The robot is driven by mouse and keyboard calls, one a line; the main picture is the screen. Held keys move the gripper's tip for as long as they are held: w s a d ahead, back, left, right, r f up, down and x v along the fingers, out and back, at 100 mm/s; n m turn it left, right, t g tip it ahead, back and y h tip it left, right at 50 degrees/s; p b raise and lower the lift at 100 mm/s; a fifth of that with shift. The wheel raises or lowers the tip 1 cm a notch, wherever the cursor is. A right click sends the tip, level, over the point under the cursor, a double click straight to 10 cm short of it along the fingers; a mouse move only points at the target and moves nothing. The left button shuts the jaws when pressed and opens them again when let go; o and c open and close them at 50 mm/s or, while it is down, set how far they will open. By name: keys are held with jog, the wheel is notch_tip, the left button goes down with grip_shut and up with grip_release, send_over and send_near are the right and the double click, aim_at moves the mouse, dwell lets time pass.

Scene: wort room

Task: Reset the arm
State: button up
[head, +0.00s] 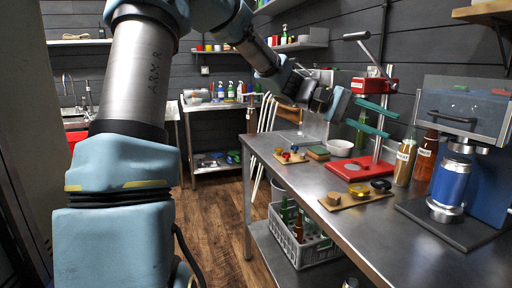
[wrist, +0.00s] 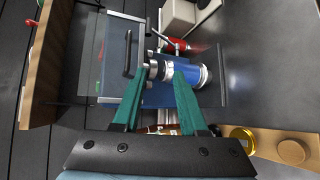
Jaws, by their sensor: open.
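My gripper (head: 392,126) is held out over the steel counter in the head view, above its surface and left of the brown bottles. Its two teal fingers are apart with nothing between them. In the wrist view the same gripper (wrist: 160,78) points toward the blue canister (wrist: 188,76), which stands beyond the fingertips and apart from them. My arm reaches across the top of the head view from the left, and its wrist sits above the back of the counter.
A grey crate (head: 302,246) of bottles sits below. The wooden floor (head: 209,215) at left is clear.

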jog(key=a+f+n+t+y, duration=0.2)
jog(key=a+f+t+y, duration=0.4)
jog(key=a+f, duration=1.1)
jog(key=s+a+f+t+y, duration=0.1)
jog(key=a+f+y, duration=0.1)
jog(key=a, duration=0.8)
jog(key=a+f+t+y, duration=0.2)
jog(key=a+y, duration=0.2)
jog(key=a, duration=0.7)
jog(key=shift+s+a+f+n+y, duration=0.25)
jog(key=shift+s+f+n+y, duration=0.05)
jog(key=shift+s, duration=0.05)
